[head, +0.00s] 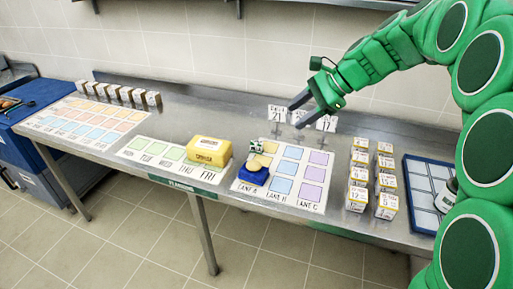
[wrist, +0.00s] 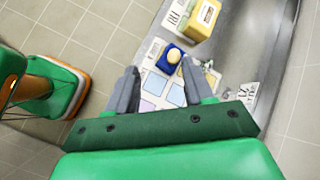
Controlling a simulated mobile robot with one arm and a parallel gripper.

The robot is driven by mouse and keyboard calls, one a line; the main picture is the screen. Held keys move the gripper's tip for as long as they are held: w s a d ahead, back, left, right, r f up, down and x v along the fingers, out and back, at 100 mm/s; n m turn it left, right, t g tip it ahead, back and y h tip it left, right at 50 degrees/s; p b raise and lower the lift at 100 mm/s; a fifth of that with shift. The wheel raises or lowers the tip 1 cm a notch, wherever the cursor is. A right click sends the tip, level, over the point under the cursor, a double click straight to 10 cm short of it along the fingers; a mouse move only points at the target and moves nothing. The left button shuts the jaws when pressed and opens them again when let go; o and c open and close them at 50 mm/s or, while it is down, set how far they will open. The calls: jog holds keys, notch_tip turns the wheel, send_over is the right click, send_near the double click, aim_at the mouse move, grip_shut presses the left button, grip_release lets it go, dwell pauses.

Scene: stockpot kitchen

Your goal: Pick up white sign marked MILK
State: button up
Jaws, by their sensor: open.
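Several small white signs stand upright on the steel counter below my gripper. The left sign (head: 277,113) reads 21, and the right sign (head: 326,123) reads 17. A third sign, between them, is partly hidden by my gripper. The small words on top are too small to read, so I cannot tell which says MILK. My gripper (head: 296,115) is open and empty, in front of the signs in the head view. In the wrist view its fingers (wrist: 160,88) are spread apart, and a white sign (wrist: 247,91) lies to the right of them.
A yellow box (head: 208,150) stands on the weekday mat. Several numbered white cartons (head: 357,198) and a blue tray (head: 424,174) are at right. More small boxes line the back left.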

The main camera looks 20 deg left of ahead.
aim_at(262, 146)
jog(key=shift+w+a+f+m+y, duration=1.6)
jog(key=shift+w+a, duration=1.8)
jog(key=shift+w, duration=1.6)
jog(key=shift+w+a+f+m+y, duration=0.95)
jog(key=shift+w+a+m, duration=1.15)
jog(key=shift+w+a, duration=2.1)
jog(key=f, duration=0.8)
jog(key=w+d+f, duration=0.1)
jog(key=f, duration=1.4)
jog(key=shift+w+d+f, duration=0.25)
jog(key=shift+w+f, duration=0.05)
jog(key=shift+f, duration=0.1)
jog(key=shift+x, duration=1.3)
jog(key=shift+w+r+x, duration=0.1)
jog(key=shift+r+x, duration=0.05)
jog(key=shift+x, duration=1.15)
jog(key=shift+w+r+x, duration=0.15)
jog(key=shift+x, duration=1.1)
jog(key=shift+a, duration=0.15)
grip_shut()
